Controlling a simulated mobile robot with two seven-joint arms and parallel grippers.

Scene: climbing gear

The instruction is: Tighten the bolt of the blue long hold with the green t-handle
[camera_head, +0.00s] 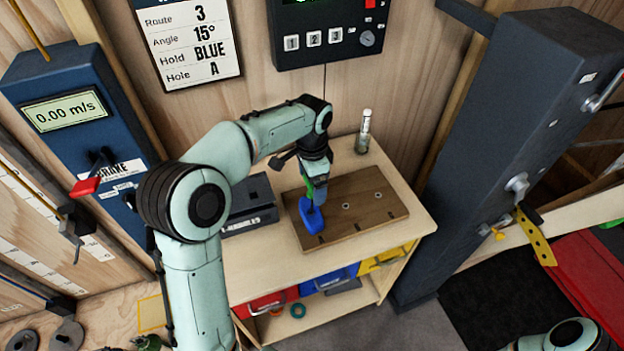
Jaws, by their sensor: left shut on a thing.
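The blue long hold (311,217) lies on the left part of a brown wooden board (372,206) on the small table. My left gripper (312,182) points down just above the hold and is shut on the green t-handle (320,192). Only a little green shows below the fingers, at the hold's upper end. The hold's bolt is hidden, and I cannot tell whether the tool's tip sits in it. My right gripper is not in view; only part of my right arm shows at the bottom right.
A small bottle (363,132) stands at the table's back edge. A dark box (250,205) sits left of the board. Coloured bins (330,280) are under the tabletop. A dark post (495,140) stands close on the right. A card (187,38) on the wall reads Hold BLUE, Hole A.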

